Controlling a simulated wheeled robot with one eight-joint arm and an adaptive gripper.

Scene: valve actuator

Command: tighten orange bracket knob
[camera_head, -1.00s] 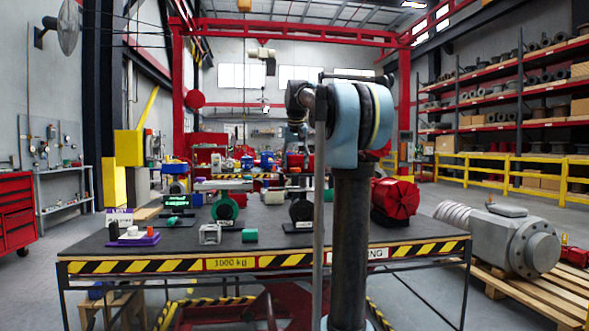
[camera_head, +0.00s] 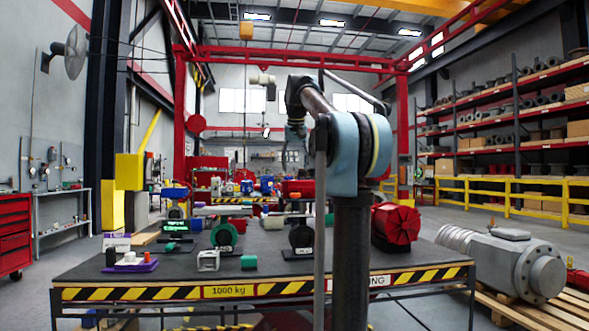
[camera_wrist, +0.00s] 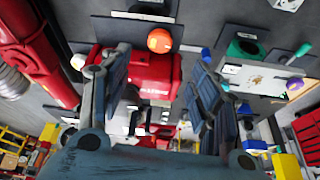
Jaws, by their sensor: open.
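An orange round knob (camera_wrist: 159,40) shows near the top middle of the wrist view, in front of a red block (camera_wrist: 150,72) with white lettering. My gripper (camera_wrist: 157,62) is open, with one dark finger on each side of the picture. The knob lies between and beyond the fingertips, apart from both, and nothing is between the fingers. In the head view my gripper (camera_head: 292,158) hangs over the far part of the workbench (camera_head: 110,275), small and partly behind my arm. I cannot make out the orange knob clearly there.
On the bench stand a green round-bodied valve (camera_head: 223,236), a dark valve (camera_head: 301,236), a red motor (camera_head: 396,224) and small blocks. A large grey motor (camera_head: 505,260) lies on a pallet at the right.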

